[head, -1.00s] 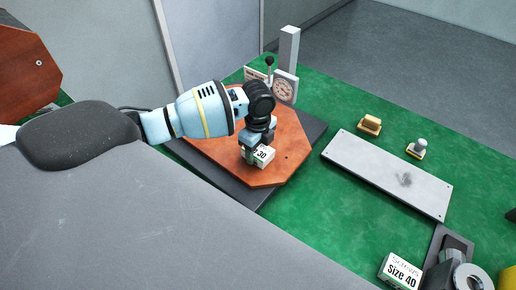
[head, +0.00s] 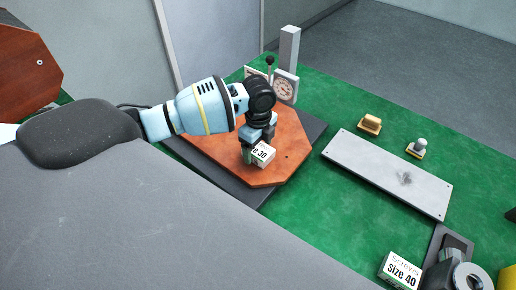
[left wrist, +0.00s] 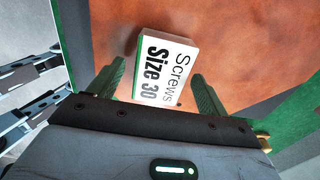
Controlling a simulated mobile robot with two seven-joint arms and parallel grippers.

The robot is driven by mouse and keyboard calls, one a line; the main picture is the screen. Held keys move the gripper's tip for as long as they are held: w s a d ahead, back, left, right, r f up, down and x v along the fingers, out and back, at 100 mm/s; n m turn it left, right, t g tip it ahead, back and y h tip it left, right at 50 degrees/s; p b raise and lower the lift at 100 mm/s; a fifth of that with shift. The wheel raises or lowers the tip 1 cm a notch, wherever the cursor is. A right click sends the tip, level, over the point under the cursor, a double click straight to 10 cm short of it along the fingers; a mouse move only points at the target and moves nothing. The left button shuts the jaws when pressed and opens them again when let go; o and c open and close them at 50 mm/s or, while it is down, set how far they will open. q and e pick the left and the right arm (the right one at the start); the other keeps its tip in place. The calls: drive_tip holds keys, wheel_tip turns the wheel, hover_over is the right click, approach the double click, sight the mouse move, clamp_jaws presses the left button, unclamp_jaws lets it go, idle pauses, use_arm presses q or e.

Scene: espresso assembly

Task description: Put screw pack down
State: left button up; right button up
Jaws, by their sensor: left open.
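The screw pack (head: 263,154) is a small white box marked "Size 30" with a green edge. It lies on the reddish-brown wooden board (head: 276,174), and it also shows in the left wrist view (left wrist: 160,65), where it reads "Screws Size 30". My left gripper (head: 255,155) is at the pack, over the board. In the left wrist view its two green fingers (left wrist: 160,88) stand apart on either side of the pack, with a gap to the right finger. My right gripper is not in view.
A second white box, "Size 40" (head: 401,271), stands at the lower right. A grey metal plate (head: 385,175), a wooden-topped block (head: 370,125) and a small knob piece (head: 417,147) are on the green surface (head: 320,210). A dial gauge (head: 284,88) stands behind the board.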

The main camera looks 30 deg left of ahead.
sight(258, 149)
use_arm(q)
wheel_tip(258, 149, up, 11)
drive_tip(key=shift+p, duration=0.35)
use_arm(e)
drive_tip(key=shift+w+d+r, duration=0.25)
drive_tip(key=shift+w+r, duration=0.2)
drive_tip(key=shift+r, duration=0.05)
use_arm(q)
drive_tip(key=shift+f, duration=0.1)
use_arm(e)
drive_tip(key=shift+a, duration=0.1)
